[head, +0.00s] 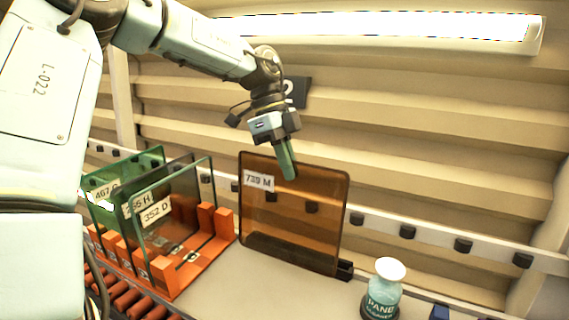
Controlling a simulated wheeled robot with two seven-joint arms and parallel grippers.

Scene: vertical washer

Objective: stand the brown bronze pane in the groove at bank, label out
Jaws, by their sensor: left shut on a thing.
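The brown bronze pane (300,220) stands upright right of the orange rack, its label "739 M" facing me at its upper left. My left gripper (287,165) is shut on the pane at its top edge, with a green finger over the near face. The orange rack (215,243) at the left holds several panes: green ones labelled "467 G" (106,192) and "352 D" (155,213), and one labelled "355 H" (137,203) between them. Its right end looks free of panes. I cannot tell which groove is named bank. My right gripper is not in view.
A bottle with a white top (384,285) stands right of the pane on the counter (290,287). A dark block (345,270) sits at the pane's lower right. A white rail (430,243) with black knobs runs along the corrugated wall. Orange rollers (125,300) lie in front of the rack.

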